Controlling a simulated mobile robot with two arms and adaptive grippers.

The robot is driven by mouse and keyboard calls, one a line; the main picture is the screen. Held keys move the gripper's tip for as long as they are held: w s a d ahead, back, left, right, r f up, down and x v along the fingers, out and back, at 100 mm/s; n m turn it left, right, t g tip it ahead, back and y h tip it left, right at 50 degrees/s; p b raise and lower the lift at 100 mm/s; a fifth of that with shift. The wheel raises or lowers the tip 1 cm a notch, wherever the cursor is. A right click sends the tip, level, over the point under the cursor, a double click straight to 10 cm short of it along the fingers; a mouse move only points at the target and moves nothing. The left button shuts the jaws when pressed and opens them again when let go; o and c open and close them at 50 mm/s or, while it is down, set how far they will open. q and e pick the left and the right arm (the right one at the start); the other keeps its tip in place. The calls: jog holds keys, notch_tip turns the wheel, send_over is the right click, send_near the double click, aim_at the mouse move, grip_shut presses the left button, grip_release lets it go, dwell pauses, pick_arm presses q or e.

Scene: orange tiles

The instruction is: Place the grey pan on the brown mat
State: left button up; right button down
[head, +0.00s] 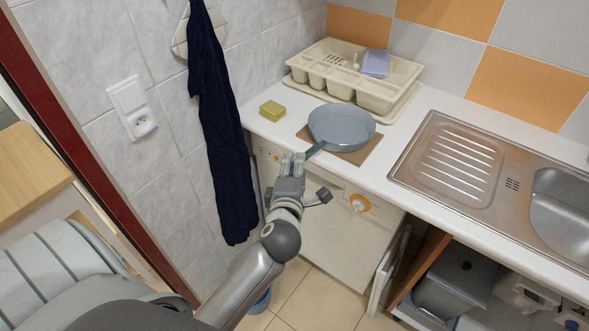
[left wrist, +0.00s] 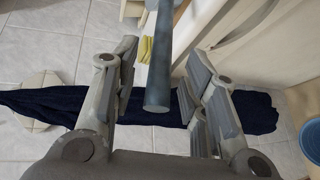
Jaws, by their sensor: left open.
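The grey pan (head: 340,124) rests on the brown mat (head: 364,153) on the white counter. Its handle points to the front left, past the counter edge. My left gripper (head: 293,157) is open near the handle's end. In the left wrist view the pan's blue-grey handle (left wrist: 161,75) shows between the two spread fingers, with a gap on each side. The pan covers much of the mat. My right gripper is in neither view.
A cream dish rack (head: 388,101) with a blue-grey item stands behind the pan. A yellow sponge (head: 272,110) lies to its left. A metal sink (head: 462,165) is at the right. A dark cloth (head: 222,130) hangs on the left wall.

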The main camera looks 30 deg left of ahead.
pick_arm(q)
jog(key=shift+r, duration=0.1)
jog(key=b+v, duration=0.2)
jog(key=v, duration=1)
jog(key=w+d+f+m+t+h, duration=0.1)
jog(key=w+d+f+m+h, duration=0.15)
jog(key=f+m, duration=0.5)
jog(key=w+d+f+m+t+h, duration=0.1)
jog(key=w+d+f+m+h, duration=0.3)
jog(key=f, duration=0.7)
jog(key=s+d+f+m+g+h, duration=0.15)
jog(key=s+f+m, duration=0.25)
jog(key=f, duration=0.5)
jog(key=s+d+f+m+g, duration=0.15)
jog(key=s+f+m, duration=0.25)
jog(key=f, duration=0.5)
jog(key=s+a+f+m+g, duration=0.2)
jog(key=s+f+g, duration=0.2)
jog(key=s+f, duration=0.4)
jog(key=s+a+f+m+g, duration=0.2)
jog(key=s+f+m+g, duration=0.1)
jog(key=s+f, duration=0.55)
jog(key=s+a+f+m+g, duration=0.1)
jog(key=s+a+f+g, duration=0.1)
jog(key=s, duration=0.5)
jog(key=s+a+f+m+g+y, duration=0.1)
jog(key=s+a+f+g, duration=0.2)
jog(key=s, duration=0.4)
jog(key=shift+a+f, duration=0.2)
jog(key=shift+f, duration=0.35)
